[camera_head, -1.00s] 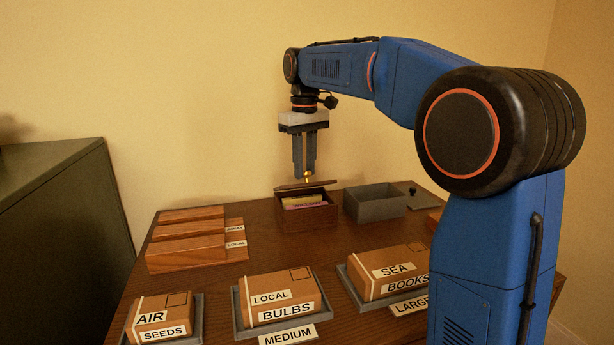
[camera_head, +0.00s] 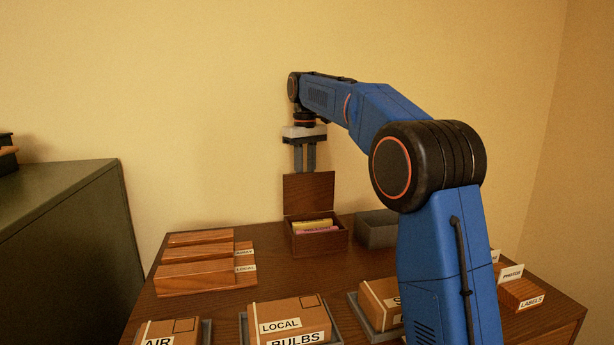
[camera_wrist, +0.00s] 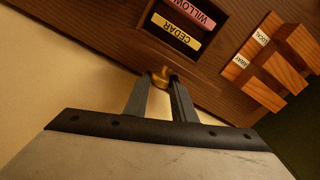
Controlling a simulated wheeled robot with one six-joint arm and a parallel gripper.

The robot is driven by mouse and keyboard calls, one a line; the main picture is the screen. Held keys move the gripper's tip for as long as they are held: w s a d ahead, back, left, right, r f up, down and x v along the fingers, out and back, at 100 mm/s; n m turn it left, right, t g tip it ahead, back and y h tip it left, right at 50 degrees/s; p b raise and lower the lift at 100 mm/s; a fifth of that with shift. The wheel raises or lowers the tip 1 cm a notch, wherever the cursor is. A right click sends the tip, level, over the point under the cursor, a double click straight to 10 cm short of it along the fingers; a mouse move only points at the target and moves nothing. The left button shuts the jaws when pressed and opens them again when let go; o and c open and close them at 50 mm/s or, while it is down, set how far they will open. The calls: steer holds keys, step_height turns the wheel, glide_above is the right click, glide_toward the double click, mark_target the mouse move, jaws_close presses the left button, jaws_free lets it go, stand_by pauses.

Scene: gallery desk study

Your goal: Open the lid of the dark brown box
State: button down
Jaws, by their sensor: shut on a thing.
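The dark brown box (camera_head: 320,243) stands at the back of the desk, with yellow and pink labelled cards inside. Its lid (camera_head: 309,193) stands upright at the box's back edge, so the box is open. My gripper (camera_head: 305,168) is just behind the lid's upper part, its fingertips partly hidden there. In the wrist view my gripper (camera_wrist: 161,82) is shut on a small brass knob (camera_wrist: 162,74). The pink WILLOW card (camera_wrist: 190,10) and yellow CEDAR card (camera_wrist: 176,31) show there inside the box.
A grey open bin (camera_head: 376,231) stands right of the box. Wooden blocks (camera_head: 195,277) lie to the left. Labelled cartons (camera_head: 288,318) sit in trays at the front. A wooden block with labels (camera_head: 521,293) is at right. A dark cabinet (camera_head: 70,240) stands left.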

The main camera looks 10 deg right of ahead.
steer(key=shift+w+d+f, duration=0.2)
steer(key=shift+w+f, duration=0.15)
steer(key=shift+w, duration=0.4)
steer(key=shift+w+d+f, duration=0.15)
steer(key=shift+w+f, duration=0.15)
steer(key=shift+w, duration=0.4)
steer(key=shift+w, duration=0.1)
steer(key=c, duration=1.8)
jaws_free()
steer(key=o, duration=0.3)
steer(key=shift+d, duration=0.2)
steer(key=shift+a, duration=0.15)
steer(key=shift+r, duration=3.7)
